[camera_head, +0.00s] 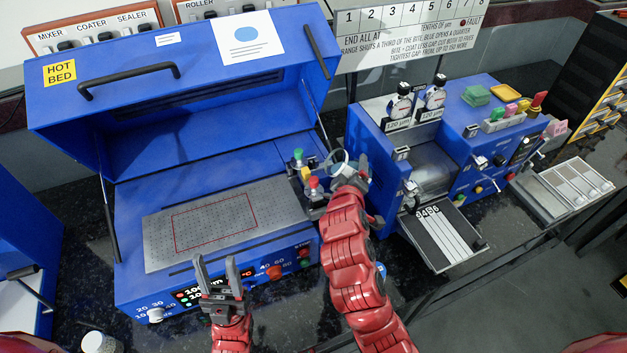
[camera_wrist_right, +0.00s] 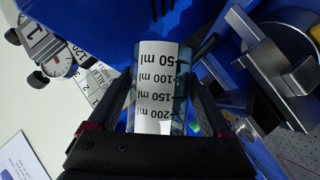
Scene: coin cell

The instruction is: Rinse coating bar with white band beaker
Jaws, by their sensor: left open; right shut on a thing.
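A clear beaker (camera_wrist_right: 158,95) with a white scale panel marked 50 to 200 ml is between the fingers of my right gripper (camera_wrist_right: 155,120), which is shut on it. In the head view the beaker's pale rim (camera_head: 338,157) shows at my right gripper (camera_head: 348,174), in the air between the blue hot bed and the blue coater. I cannot tell whether it holds liquid. My left gripper (camera_head: 219,272) is open and empty in front of the hot bed's front panel. I cannot make out the coating bar for sure.
The hot bed (camera_head: 75,118) has its lid raised above a bare perforated plate (camera_head: 165,250). Small fittings with green and red knobs (camera_head: 299,154) stand near my right gripper. The coater (camera_head: 370,135) has gauges and a striped tray (camera_head: 438,238). A white-topped jar (camera_head: 98,342) stands front left.

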